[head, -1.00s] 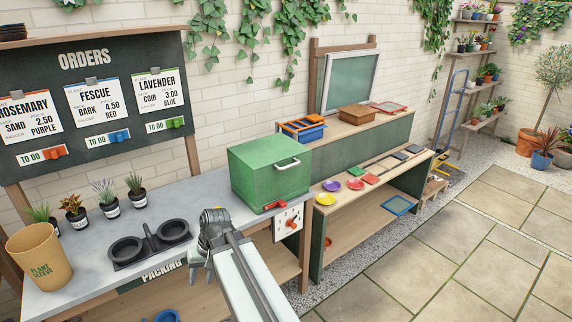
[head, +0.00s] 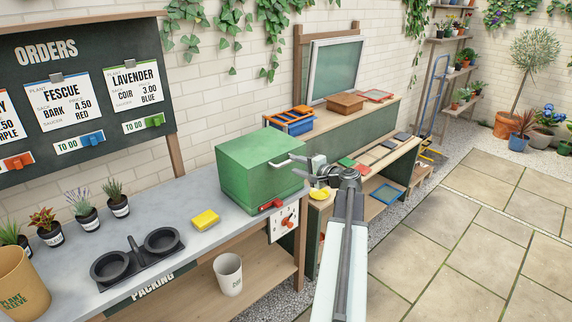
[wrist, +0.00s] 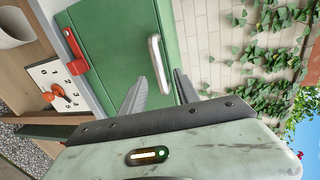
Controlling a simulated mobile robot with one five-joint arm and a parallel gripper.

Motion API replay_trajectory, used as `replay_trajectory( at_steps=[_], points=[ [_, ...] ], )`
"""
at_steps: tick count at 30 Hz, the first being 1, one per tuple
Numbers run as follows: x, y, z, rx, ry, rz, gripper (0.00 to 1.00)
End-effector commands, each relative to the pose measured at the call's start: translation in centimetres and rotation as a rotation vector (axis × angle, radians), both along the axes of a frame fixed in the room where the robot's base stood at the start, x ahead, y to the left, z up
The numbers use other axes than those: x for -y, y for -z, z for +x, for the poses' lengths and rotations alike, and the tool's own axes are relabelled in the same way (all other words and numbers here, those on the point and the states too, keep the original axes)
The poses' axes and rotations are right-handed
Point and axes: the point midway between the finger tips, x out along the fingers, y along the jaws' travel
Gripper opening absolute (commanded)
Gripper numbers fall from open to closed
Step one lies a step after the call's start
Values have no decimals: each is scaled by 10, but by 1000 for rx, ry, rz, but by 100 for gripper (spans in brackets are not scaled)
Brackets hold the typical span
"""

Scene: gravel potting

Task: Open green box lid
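The green box (head: 258,172) stands on the grey counter with its lid (head: 258,148) shut. A pale bar handle (head: 292,160) is on the lid's front edge, and a red latch (head: 270,205) sits lower on the front. My gripper (head: 309,166) is right of the box, close to the handle. In the wrist view, the two fingers of my gripper (wrist: 161,82) are apart, with the handle (wrist: 157,62) showing between and beyond their tips. I cannot tell whether a finger touches it. The red latch (wrist: 76,48) shows at left there.
A dial panel (head: 284,222) is below the box on the counter's front. A yellow block (head: 205,220) and a black double-cup holder (head: 137,258) lie on the counter. Potted plants and a plant sleeve (head: 22,285) stand at left. Paving at right is clear.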

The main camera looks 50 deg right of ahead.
Motion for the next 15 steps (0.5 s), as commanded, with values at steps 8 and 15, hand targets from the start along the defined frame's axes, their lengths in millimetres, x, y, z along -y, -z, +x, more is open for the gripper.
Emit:
replay_trajectory(
  at_steps=[8,15],
  points=[
    [7,13,49,0,2,0,38],
    [6,13,58,0,3,-1,38]
  ],
)
